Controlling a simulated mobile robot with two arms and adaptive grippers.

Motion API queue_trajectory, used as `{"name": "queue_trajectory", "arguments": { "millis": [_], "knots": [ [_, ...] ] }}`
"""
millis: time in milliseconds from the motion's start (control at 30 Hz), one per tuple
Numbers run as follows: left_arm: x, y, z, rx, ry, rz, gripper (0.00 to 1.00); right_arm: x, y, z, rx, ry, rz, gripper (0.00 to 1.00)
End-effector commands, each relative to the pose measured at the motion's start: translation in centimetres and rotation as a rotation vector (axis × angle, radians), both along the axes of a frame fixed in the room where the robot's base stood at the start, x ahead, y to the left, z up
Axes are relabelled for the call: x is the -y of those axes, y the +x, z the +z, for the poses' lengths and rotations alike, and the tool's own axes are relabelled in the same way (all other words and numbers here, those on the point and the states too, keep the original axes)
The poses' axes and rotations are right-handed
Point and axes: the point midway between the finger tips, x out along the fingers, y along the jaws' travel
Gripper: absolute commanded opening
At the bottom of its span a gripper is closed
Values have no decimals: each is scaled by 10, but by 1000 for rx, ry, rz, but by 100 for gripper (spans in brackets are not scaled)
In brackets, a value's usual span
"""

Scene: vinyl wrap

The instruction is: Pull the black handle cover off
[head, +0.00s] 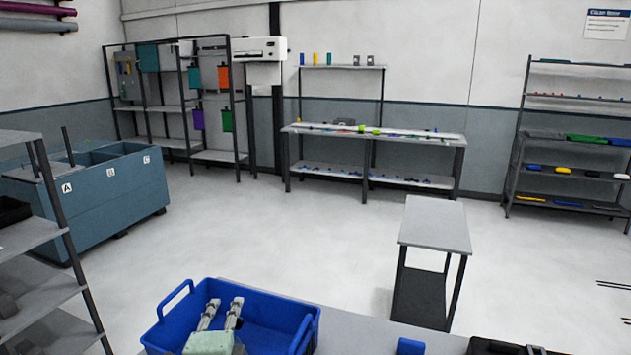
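My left gripper (225,305) reaches into or over the blue bin (174,304) at the bottom of the view. Its two grey fingers are spread apart with nothing visible between them. My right gripper is not in view. I cannot pick out the black handle cover for certain. Small coloured and dark pieces lie on the rack (517,150) at the right, too far away to identify. A black object (500,346) at the bottom right edge is cut off, and I cannot tell what it is.
A grey surface (370,335) with a small blue block (410,346) lies right of the bin. A small grey table (435,222) stands beyond it. A workbench (400,137) is at the back, a blue lettered container (110,195) at left. Open floor lies between.

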Motion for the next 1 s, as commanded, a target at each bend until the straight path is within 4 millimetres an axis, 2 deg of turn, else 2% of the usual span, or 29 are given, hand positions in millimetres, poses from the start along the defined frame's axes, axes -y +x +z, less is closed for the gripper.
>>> {"name": "queue_trajectory", "arguments": {
  "millis": [333, 467, 567, 1000],
  "knots": [
    [0, 0, 0, 0, 0, 0, 46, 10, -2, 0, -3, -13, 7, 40],
    [1, -7, 0, -1, 0, 0, 46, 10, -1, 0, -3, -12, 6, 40],
    [1, -20, 2, -1, 0, -1, 46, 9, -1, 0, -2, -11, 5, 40],
    [4, -103, 15, -3, 0, -1, 46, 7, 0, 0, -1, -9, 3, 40]
  ]
}}
